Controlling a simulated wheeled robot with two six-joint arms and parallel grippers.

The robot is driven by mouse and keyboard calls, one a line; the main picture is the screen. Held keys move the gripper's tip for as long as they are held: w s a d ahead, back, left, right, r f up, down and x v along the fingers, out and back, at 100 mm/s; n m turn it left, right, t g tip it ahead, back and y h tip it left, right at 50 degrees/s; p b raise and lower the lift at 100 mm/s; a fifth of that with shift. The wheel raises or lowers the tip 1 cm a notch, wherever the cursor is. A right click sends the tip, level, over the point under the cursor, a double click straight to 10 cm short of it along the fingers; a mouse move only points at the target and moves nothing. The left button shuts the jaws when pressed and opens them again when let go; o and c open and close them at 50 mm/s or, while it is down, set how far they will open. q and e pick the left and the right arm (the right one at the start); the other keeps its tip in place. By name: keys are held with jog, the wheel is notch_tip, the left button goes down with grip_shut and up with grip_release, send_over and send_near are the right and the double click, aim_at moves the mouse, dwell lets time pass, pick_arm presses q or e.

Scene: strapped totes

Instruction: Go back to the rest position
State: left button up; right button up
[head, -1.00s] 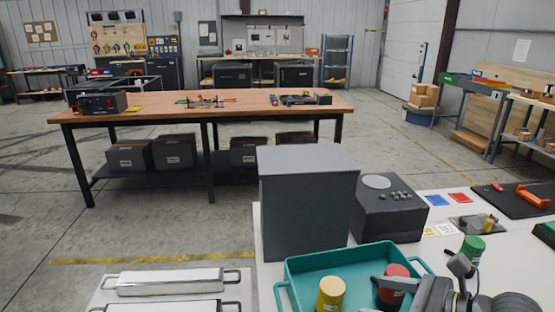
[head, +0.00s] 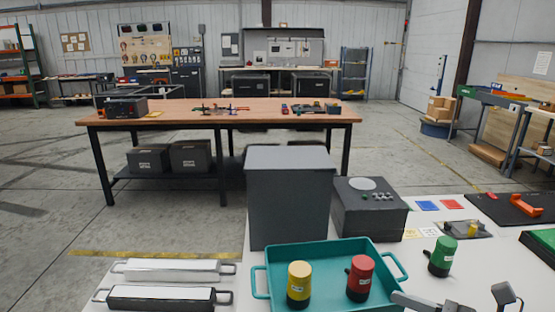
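My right gripper (head: 465,302) is at the lower right edge of the head view, cut off by the frame. Two grey finger parts show wide apart, with nothing between them. It is to the right of the teal tote (head: 358,248) and apart from the cylinders. The tote holds a yellow cylinder (head: 299,283) and a red cylinder (head: 360,277), both upright. A green cylinder (head: 442,257) stands upright on the white table right of the tote. My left gripper is not in view.
A tall grey box (head: 289,195) and a dark box with a round top disc (head: 369,207) stand behind the tote. Two long handled bars (head: 173,269) lie at the left. A wooden workbench (head: 230,113) stands farther back, with open floor around it.

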jog(key=d+r+m+t+h, duration=0.35)
jog(key=m+t, duration=0.25)
jog(key=m, duration=0.5)
jog(key=d+r+m+t+h, duration=0.3)
jog(key=d+m+t+h, duration=0.15)
jog(key=m+t, duration=0.4)
jog(key=s+d+f+m+g+h, duration=0.3)
jog(key=d+f+m+g+h, duration=0.3)
jog(key=f+m, duration=0.35)
jog(key=s+d+f+m+g+h, duration=0.2)
jog(key=d+f+m+g+h, duration=0.35)
jog(key=f+m, duration=0.4)
jog(key=s+a+f+m+g+y, duration=0.25)
jog(key=s+a+f+g, duration=0.2)
jog(key=s+f, duration=0.25)
jog(key=s+a+f+m+g+y, duration=0.25)
jog(key=s+a+f+g, duration=0.2)
jog(key=s+f, duration=0.3)
notch_tip(320, 180, down, 23)
jog(key=d+g, duration=0.2)
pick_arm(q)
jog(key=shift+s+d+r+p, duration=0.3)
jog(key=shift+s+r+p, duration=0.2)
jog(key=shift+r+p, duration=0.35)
pick_arm(e)
jog(key=s+a+f+g, duration=0.1)
jog(key=s+f, duration=1.4)
jog(key=shift+a+m+y, duration=0.15)
jog(key=shift+m+y, duration=0.2)
